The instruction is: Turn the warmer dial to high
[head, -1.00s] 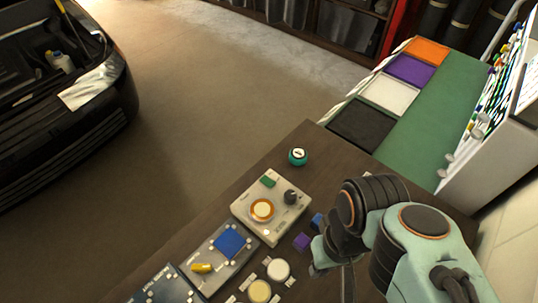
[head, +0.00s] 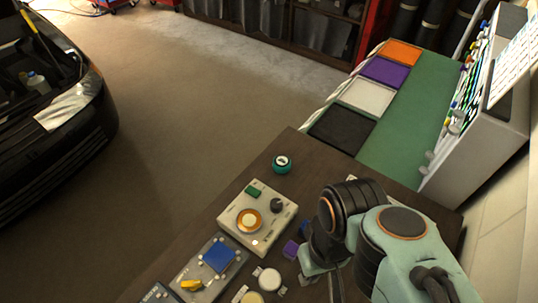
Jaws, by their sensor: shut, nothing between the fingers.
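The warmer (head: 232,222) is a pale box on the dark brown table, left of my arm. Its top has an orange ring around a cream disc (head: 249,220), a green patch (head: 253,190) and a small lit spot near the front edge. The dark round dial (head: 277,205) sits at its right corner; its pointer setting is too small to read. My gripper (head: 320,277) is shut and empty, to the right and nearer than the warmer, apart from the dial. My arm partly hides its fingers.
A teal round object (head: 281,164) stands behind the warmer. Purple (head: 291,249) and blue blocks lie between warmer and gripper. A panel with a blue square (head: 219,257) and yellow piece, plus round-topped items (head: 269,279), are in front. Coloured trays (head: 341,129) line the green counter.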

